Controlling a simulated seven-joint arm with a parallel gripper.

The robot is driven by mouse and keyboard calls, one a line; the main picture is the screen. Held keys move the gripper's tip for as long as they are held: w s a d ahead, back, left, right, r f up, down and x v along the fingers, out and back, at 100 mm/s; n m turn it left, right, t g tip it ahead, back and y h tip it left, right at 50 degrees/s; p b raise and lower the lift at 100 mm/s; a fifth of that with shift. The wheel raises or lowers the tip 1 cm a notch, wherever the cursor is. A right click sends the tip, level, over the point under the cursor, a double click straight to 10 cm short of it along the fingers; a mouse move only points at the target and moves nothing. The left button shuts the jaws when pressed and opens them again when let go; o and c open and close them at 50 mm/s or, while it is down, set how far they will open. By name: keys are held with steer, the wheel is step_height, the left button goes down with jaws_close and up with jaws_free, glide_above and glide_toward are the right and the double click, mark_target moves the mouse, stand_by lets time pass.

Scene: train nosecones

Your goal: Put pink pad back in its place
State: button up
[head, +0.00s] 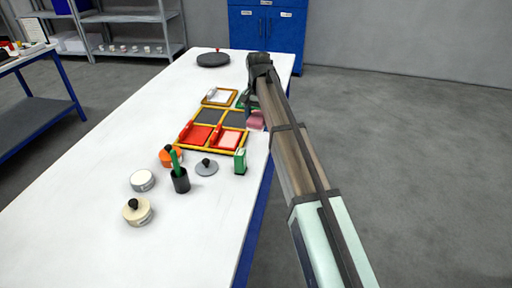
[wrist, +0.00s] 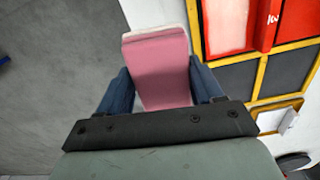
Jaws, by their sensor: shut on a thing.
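The pink pad (wrist: 160,70) is between the two blue fingers of my gripper (wrist: 158,66), which is shut on it. In the head view the pink pad (head: 256,121) is just off the right side of the yellow-framed tray (head: 176,149), near the table's right edge. My fingers are largely hidden by the arm there. The tray's two rear compartments look dark and empty; one dark compartment (wrist: 232,82) is just right of the pad in the wrist view. The front compartments hold a red piece (head: 197,134) and a pale pink piece with a red part (head: 231,138).
A smaller yellow frame with a white piece (head: 218,97) lies behind the tray. A green box (head: 240,161), grey lidded disc (head: 206,168), black cup (head: 180,181) and several round containers stand in front. A dark disc (head: 213,60) is at the far end. The table's left side is clear.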

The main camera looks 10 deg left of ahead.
mark_target(257, 147)
steer(key=shift+s+a+n, duration=0.1)
steer(key=shift+s+n, duration=0.05)
steer(key=shift+n, duration=0.35)
steer(key=shift+f, duration=5)
steer(key=shift+f, duration=0.1)
steer(key=o, duration=0.7)
step_height(257, 147, up, 12)
steer(key=shift+r, duration=0.1)
